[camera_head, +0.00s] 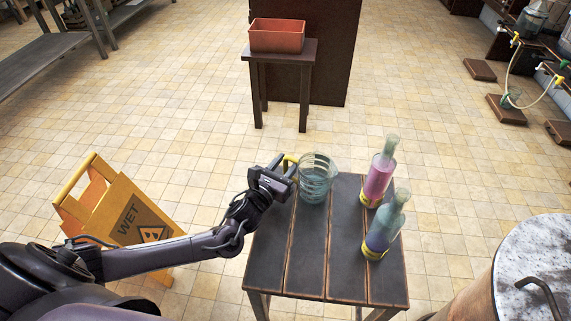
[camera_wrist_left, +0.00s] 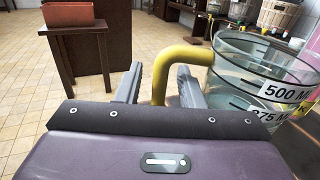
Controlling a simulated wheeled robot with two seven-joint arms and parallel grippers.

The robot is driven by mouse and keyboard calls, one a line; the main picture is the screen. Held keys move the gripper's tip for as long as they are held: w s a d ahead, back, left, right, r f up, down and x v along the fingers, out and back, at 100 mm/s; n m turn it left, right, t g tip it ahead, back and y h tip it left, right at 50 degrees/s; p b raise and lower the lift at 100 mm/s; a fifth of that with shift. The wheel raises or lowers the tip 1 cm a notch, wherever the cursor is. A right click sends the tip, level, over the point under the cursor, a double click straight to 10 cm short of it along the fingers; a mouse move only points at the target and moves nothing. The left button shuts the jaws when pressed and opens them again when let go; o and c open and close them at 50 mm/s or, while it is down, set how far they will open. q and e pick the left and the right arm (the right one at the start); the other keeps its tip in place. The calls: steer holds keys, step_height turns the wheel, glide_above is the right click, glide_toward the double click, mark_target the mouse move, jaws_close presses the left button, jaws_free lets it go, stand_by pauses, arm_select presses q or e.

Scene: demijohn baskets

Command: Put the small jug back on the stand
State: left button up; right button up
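A clear jug (camera_head: 316,180) with ring markings and a yellow handle stands upright at the far left edge of the dark slatted table (camera_head: 305,250). My left gripper (camera_head: 288,168) is at the jug's handle. In the left wrist view the handle (camera_wrist_left: 160,80) is between the fingers of my left gripper (camera_wrist_left: 158,88), with gaps on both sides. My right gripper is not in view. Which piece is the stand is unclear.
A pink bottle (camera_head: 379,178) and a blue-purple bottle (camera_head: 383,232) stand on the table's right side. A small dark stool (camera_head: 280,58) holds a red-orange box (camera_head: 276,36). A yellow wet-floor sign (camera_head: 122,212) stands left. Low brown blocks (camera_head: 480,70) and hoses are at right.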

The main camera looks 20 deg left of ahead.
arm_select(q)
steer(key=s, duration=0.7)
steer(key=s+a, duration=0.1)
steer(key=s, duration=0.2)
steer(key=shift+s, duration=0.3)
steer(key=shift+s+a+p, duration=0.15)
steer(key=shift+s+p, duration=0.15)
steer(key=shift+s, duration=0.4)
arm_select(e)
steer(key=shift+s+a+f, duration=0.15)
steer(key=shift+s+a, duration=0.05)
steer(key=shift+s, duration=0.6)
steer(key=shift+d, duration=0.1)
